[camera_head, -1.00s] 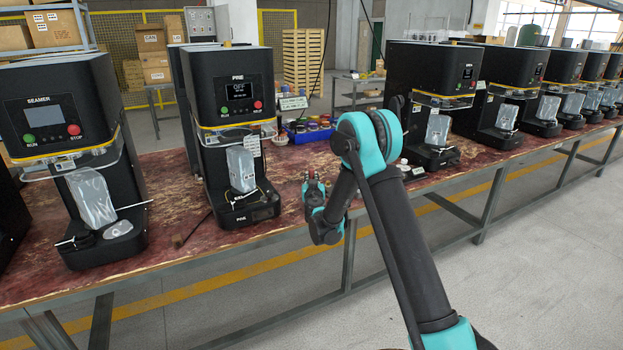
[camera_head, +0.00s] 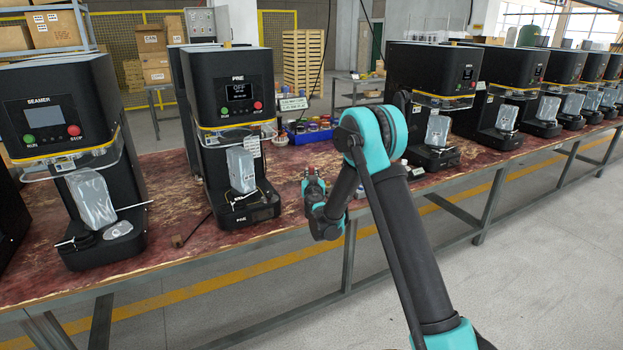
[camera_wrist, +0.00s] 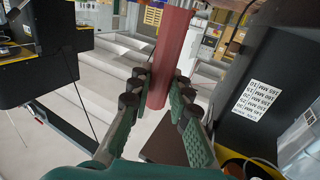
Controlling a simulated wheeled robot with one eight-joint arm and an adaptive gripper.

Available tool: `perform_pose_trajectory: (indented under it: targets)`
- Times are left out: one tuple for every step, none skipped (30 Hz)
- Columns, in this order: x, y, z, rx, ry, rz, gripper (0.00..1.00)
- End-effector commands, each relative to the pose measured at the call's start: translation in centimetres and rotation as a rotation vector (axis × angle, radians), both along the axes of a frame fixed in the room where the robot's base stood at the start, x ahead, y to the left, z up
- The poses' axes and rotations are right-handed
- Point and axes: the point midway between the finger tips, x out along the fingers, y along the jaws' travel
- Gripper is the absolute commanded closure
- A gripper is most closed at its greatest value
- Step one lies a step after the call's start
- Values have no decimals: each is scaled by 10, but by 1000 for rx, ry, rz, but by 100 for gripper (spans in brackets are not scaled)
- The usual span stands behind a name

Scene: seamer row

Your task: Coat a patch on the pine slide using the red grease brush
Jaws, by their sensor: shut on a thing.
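The pine machine (camera_head: 224,100) is black, with PINE above a small screen that reads OFF and a green and a red button. A grey pouch (camera_head: 241,170) stands upright on its lower front part, above the PINE-marked base (camera_head: 255,215). I cannot make out the slide's surface. My gripper (camera_head: 313,180) is above the table, right of the pine machine's base and apart from it. In the wrist view my gripper (camera_wrist: 158,92) is shut on a red cylindrical handle (camera_wrist: 171,48), which looks like the red grease brush. Its bristles cannot be made out.
The seamer machine (camera_head: 58,120) stands left of the pine machine, and more machines (camera_head: 432,70) stand to the right. A blue bin (camera_head: 308,134) of small items sits behind my gripper.

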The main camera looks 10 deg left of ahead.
Motion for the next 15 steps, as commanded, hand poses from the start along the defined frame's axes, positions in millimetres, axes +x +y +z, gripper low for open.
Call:
perform_pose_trajectory:
  targets:
    - [0,0,4,0,0,0,100]
    - [0,0,6,0,0,0,100]
    - [0,0,9,0,0,0,100]
    - [0,0,12,0,0,0,100]
    - [0,0,14,0,0,0,100]
    - [0,0,17,0,0,0,100]
    - [0,0,19,0,0,0,100]
    - [0,0,21,0,0,0,100]
    - [0,0,24,0,0,0,100]
    - [0,0,26,0,0,0,100]
    - [0,0,28,0,0,0,100]
    - [0,0,31,0,0,0,100]
    - [0,0,33,0,0,0,100]
    - [0,0,35,0,0,0,100]
    - [0,0,38,0,0,0,100]
